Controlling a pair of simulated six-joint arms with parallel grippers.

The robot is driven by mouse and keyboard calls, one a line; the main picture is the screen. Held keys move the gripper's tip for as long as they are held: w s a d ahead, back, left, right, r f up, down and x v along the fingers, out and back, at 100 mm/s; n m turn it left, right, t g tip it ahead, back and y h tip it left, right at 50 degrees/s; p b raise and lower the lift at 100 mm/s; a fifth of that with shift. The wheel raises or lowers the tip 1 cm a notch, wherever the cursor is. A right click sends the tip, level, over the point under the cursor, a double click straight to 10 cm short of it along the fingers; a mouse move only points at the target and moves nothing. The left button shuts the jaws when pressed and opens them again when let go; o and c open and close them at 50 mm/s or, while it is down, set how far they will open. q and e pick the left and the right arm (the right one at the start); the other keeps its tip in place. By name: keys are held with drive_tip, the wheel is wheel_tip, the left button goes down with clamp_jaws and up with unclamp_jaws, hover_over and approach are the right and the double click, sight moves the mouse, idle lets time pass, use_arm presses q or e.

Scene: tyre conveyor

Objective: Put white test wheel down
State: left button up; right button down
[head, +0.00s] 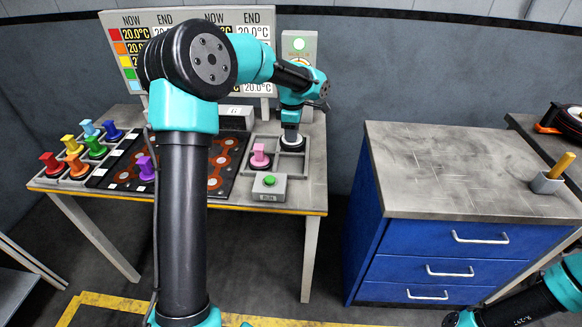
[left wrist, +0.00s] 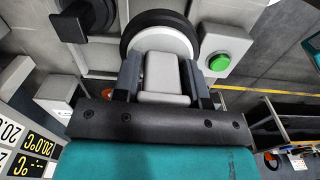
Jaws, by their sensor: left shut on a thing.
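The white test wheel (head: 292,141), a pale wheel with a black tyre, is at the back right square of the grey tray (head: 276,170) on the left table. My left gripper (head: 291,122) is shut on its pale upright handle from above. In the left wrist view the handle (left wrist: 165,74) sits between the fingers of the gripper (left wrist: 163,80), with the black tyre (left wrist: 160,20) beyond it. Whether the tyre touches the tray floor I cannot tell. My right gripper is out of view; only part of that arm shows at the bottom right.
A pink-handled wheel (head: 259,156) stands in the tray's left part, near a green-button box (head: 269,186). Several coloured pegs (head: 83,147) stand at the table's left. A sign (head: 130,45) stands behind. A blue drawer cabinet (head: 430,258) with a mostly clear top is at right.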

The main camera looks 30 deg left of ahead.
sight(291, 144)
use_arm(q)
drive_tip(key=shift+a+f+n, duration=0.1)
drive_tip(key=shift+a+n, duration=0.2)
drive_tip(key=shift+n, duration=0.1)
drive_tip(key=shift+f, duration=2.5)
drive_tip(key=shift+f, duration=0.1)
drive_tip(key=shift+f, duration=2.4)
drive_tip(key=shift+f, duration=0.15)
drive_tip(key=o, duration=1.1)
